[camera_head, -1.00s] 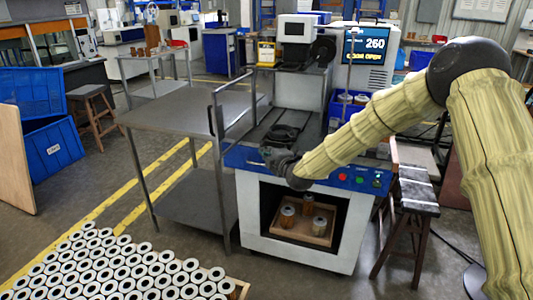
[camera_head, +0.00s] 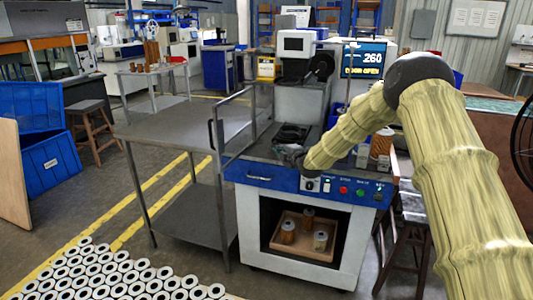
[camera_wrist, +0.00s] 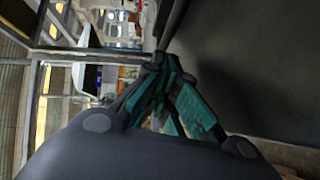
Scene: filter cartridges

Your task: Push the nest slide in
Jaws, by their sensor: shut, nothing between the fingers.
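The machine (camera_head: 240,200) has a white body, a blue front panel and a dark worktop. The nest slide (camera_head: 291,134) is a dark piece on this worktop, partly hidden by my gripper and forearm. My gripper (camera_head: 287,152) is small and dark in the head view, just in front of the nest. I cannot tell whether they touch. In the wrist view my gripper (camera_wrist: 163,66) is shut and empty, with its teal-padded fingers drawn together. A large dark surface fills the right of that view, and the nest cannot be made out there.
The raised door frame (camera_head: 217,135) stands at the worktop's left. The screen (camera_head: 363,60) reads 260 and "DOOR OPEN". A steel table (camera_head: 165,135) adjoins on the left. A wooden tray (camera_head: 290,250) with cartridges is in the lower bay. White-topped cartridges (camera_head: 110,275) cover the front left.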

